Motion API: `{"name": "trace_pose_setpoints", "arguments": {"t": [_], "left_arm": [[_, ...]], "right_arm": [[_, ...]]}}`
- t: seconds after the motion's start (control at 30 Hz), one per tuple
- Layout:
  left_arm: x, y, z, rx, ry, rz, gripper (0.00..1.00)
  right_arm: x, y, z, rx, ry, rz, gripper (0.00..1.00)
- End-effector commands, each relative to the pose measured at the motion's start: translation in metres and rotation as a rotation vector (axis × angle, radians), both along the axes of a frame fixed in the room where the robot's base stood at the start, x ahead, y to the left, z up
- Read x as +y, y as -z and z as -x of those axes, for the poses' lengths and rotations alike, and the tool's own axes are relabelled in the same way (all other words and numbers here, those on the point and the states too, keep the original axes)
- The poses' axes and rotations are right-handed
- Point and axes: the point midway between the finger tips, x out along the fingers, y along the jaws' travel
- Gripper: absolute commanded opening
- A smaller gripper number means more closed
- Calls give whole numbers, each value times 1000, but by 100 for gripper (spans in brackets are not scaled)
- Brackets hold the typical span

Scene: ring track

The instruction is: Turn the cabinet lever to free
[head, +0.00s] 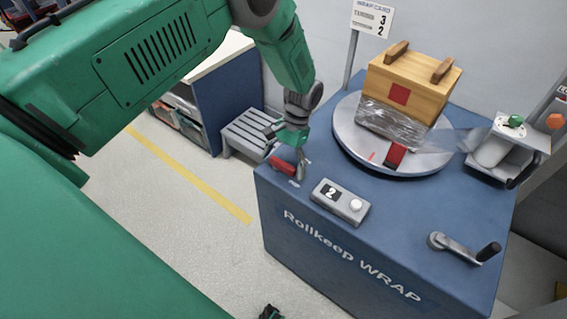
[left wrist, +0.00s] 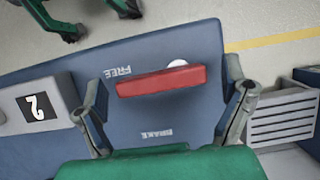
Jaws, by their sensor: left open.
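The cabinet lever (head: 281,165) is a red bar at the left corner of the blue cabinet top. In the left wrist view the red lever (left wrist: 160,81) lies crosswise, with a white round part behind its upper edge. The word FREE shows just above its left part, and BRAKE is farther below it. My left gripper (head: 287,154) is open at the lever.
The blue cabinet (head: 330,245) carries a turntable (head: 347,135) with a wrapped wooden crate (head: 411,85), a button box (head: 341,201) marked 2 and a crank (head: 465,247). A grey slatted bench (head: 246,132) stands left of it. The floor with the yellow line is clear.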

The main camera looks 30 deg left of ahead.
Motion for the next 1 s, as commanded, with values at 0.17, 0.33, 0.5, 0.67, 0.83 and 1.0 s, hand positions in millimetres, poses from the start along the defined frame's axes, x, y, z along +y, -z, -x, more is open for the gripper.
{"name": "trace_pose_setpoints", "arguments": {"t": [0.17,0.33,0.5,0.67,0.83,1.0], "left_arm": [[-1,-15,-8,-4,-1,0,91],[-2,-48,-22,-7,0,1,91],[-3,-80,-35,-4,0,0,91],[-4,-100,-43,-2,0,0,91],[-4,-109,-47,-1,0,0,91],[-4,-110,-47,0,1,0,91]], "right_arm": [[0,-1,3,0,0,0,40],[0,-1,2,-1,0,0,40],[0,-1,2,-1,0,0,40],[0,-1,2,-1,0,0,40],[0,-1,2,-1,0,0,40],[0,-1,2,-1,0,0,40]]}}
